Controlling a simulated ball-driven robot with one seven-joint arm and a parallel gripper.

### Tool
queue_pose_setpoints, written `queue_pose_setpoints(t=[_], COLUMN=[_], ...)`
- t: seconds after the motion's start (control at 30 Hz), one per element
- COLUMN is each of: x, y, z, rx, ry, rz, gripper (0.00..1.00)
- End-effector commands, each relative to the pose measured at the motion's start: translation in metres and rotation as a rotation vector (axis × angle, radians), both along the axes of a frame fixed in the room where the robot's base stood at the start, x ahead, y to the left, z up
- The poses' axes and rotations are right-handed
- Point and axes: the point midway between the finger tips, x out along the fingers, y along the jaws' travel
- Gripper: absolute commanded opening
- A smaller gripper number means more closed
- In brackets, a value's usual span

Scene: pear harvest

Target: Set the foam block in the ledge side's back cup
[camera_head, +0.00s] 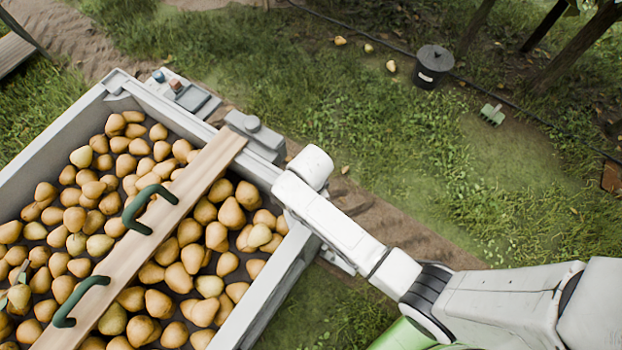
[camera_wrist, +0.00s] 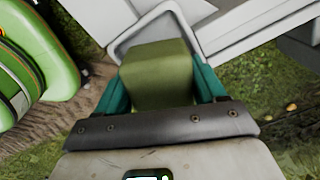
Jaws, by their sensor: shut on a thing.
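The foam block (camera_wrist: 158,68) is olive green and box-shaped. In the wrist view it sits between the teal fingers of my gripper (camera_wrist: 160,84), which is shut on it. A light grey square-rimmed cup (camera_wrist: 126,37) lies just beyond the block, and the block covers part of its opening. I cannot tell whether the block is above the rim or partly inside, or which cup this is. In the head view my arm hides the gripper and the block; a small grey part (camera_head: 337,262) shows beside the bin wall below my arm.
A grey-walled bin (camera_head: 268,312) full of pears fills the left of the head view, with a wooden plank (camera_head: 185,190) with green handles across it. A grey tray (camera_head: 203,106) and a grey box (camera_head: 257,138) sit along its edge. A dark bucket (camera_head: 432,68) stands on the grass.

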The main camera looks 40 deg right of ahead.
Motion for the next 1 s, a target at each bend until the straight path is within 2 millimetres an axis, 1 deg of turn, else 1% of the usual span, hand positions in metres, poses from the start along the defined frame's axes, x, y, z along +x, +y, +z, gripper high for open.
queue_pose_setpoints(t=[0.17,0.47,0.5,0.77,1.0], x=[0.0001,-0.0001,0.0,-0.0001,-0.0001], y=[0.0001,0.0,0.0001,0.0001,0.0001], z=[0.0004,-0.0078,-0.0081,-0.0073,-0.0064], rx=[0.0,0.0,0.0,0.0,0.0], ry=[0.0,0.0,0.0,0.0,0.0], rz=[0.0,0.0,0.0,0.0,0.0], gripper=[0.4,0.4,0.71,0.95,0.95])
